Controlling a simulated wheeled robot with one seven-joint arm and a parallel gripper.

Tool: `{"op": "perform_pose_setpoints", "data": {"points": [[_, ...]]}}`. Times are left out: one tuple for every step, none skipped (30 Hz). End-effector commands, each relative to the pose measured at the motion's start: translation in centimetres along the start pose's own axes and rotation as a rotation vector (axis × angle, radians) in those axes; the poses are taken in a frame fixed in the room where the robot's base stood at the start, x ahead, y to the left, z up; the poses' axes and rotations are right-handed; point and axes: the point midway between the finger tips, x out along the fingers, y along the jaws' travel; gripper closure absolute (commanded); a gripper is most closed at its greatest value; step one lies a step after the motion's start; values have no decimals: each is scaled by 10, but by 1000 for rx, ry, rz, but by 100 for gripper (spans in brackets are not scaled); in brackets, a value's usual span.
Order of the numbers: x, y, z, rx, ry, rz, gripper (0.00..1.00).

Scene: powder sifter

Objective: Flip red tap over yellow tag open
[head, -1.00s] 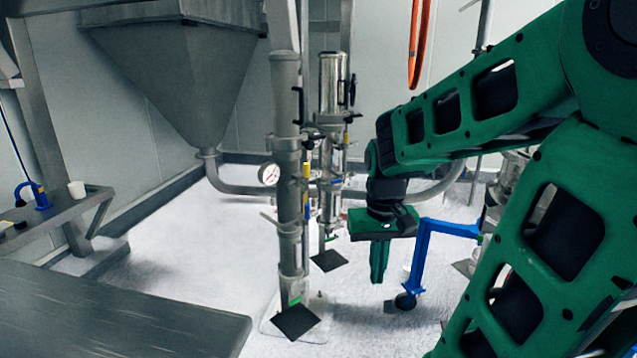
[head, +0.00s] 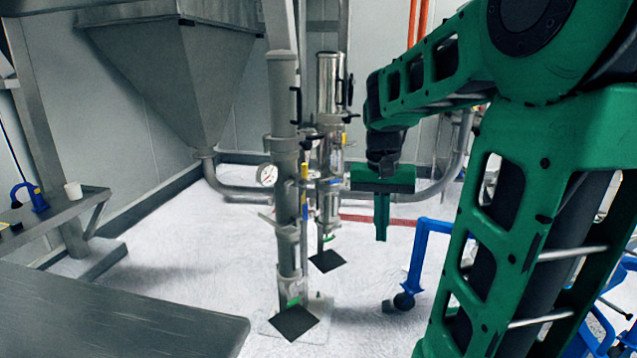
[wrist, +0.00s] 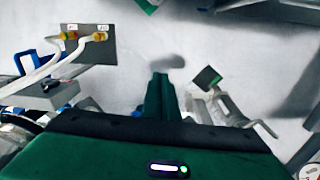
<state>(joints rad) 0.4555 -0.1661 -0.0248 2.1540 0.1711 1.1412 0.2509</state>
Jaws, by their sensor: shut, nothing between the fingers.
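My gripper (head: 381,238) is shut and empty, pointing down right of the vertical pipes in the head view. In the wrist view its shut fingers (wrist: 160,78) show above the floor. A grey panel (wrist: 94,52) at the wrist view's upper left carries two small fittings with white hoses. My gripper is apart from both. I cannot clearly tell which part is the red tap.
Two vertical pipe columns (head: 286,180) stand left of my gripper, with a pressure gauge (head: 266,174) beside them. A blue frame on a caster (head: 420,262) stands to the right. A metal table (head: 120,305) is at front left. The floor between is mostly clear.

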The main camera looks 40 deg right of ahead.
Motion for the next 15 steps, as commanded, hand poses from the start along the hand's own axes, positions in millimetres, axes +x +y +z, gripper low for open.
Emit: {"op": "perform_pose_setpoints", "data": {"points": [[-3,-6,-17,29,-2,2,100],[-4,-10,-27,49,-3,2,100],[-7,-16,-42,77,-4,1,100],[-8,-22,-54,98,-6,-1,100],[-9,-26,-65,121,-8,-3,100],[-10,-33,-80,150,-11,-8,100],[-11,-39,-91,171,-13,-12,100],[-10,-44,-102,192,-15,-17,100],[-10,-51,-117,219,-20,-26,100],[-9,-57,-128,238,-24,-33,100],[-8,-62,-138,258,-29,-41,100],[-6,-70,-152,283,-36,-54,100],[-4,-77,-162,302,-41,-64,100],[-2,-83,-171,321,-47,-75,100],[0,-92,-184,345,-56,-92,100]]}}
